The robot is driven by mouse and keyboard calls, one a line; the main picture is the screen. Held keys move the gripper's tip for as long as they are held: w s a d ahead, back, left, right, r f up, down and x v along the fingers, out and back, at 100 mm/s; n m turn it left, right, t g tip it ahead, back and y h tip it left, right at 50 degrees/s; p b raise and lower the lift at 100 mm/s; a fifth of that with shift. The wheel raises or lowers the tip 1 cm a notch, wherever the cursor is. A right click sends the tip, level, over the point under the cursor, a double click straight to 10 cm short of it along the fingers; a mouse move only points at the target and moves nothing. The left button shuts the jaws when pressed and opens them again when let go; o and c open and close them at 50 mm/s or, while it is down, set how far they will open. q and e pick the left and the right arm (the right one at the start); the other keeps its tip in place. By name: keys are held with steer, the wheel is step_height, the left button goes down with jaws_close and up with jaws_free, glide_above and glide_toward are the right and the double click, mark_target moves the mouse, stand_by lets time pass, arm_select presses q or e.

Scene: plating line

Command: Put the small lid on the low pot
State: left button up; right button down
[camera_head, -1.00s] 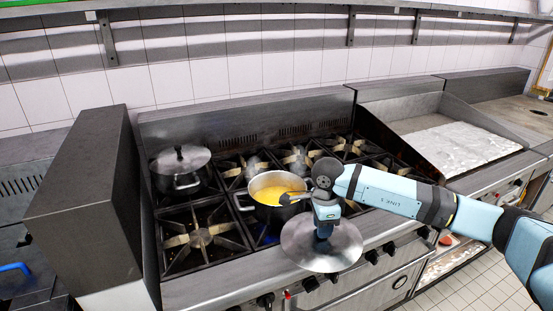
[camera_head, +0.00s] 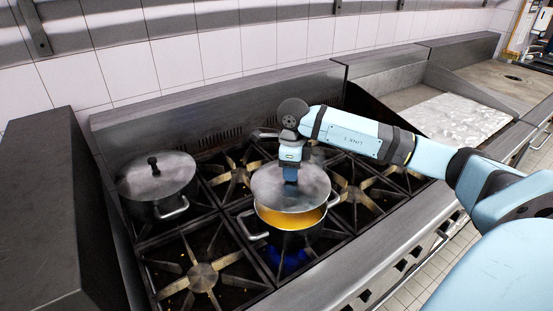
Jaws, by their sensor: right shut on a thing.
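The small lid (camera_head: 272,190) is a round steel disc held in my right gripper (camera_head: 290,176), which is shut on its knob. The low pot (camera_head: 290,218) stands on a front burner with a blue flame under it, and yellow food shows inside. The lid is over the pot and covers most of its opening. It looks tilted or shifted, since a strip of yellow food shows at the near right side. I cannot tell whether lid and rim touch. The gripper hides the knob. My left gripper is not in view.
Another pot (camera_head: 172,207) with its own lid (camera_head: 157,176) stands at the back left of the stove (camera_head: 330,75). Empty burner grates (camera_head: 202,277) lie at the front left and right of the low pot. A griddle (camera_head: 455,127) is at the right. A dark steel block (camera_head: 60,200) stands at the left.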

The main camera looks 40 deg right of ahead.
steer(key=shift+s, duration=0.15)
steer(key=shift+s+f+b, duration=0.2)
steer(key=shift+f+b, duration=0.1)
steer(key=shift+f, duration=0.25)
step_height(320, 180, down, 2)
steer(key=shift+w+f+b, duration=0.15)
steer(key=shift+f+b, duration=0.1)
steer(key=shift+b, duration=0.3)
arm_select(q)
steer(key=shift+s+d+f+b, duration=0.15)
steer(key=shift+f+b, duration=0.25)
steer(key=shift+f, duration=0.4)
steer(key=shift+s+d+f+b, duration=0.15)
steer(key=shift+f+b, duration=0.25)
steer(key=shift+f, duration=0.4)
arm_select(e)
steer(key=shift+f, duration=1)
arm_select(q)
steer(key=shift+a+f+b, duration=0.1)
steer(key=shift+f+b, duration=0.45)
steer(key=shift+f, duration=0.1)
arm_select(e)
steer(key=shift+f, duration=0.35)
steer(key=shift+c, duration=1.3)
jaws_free()
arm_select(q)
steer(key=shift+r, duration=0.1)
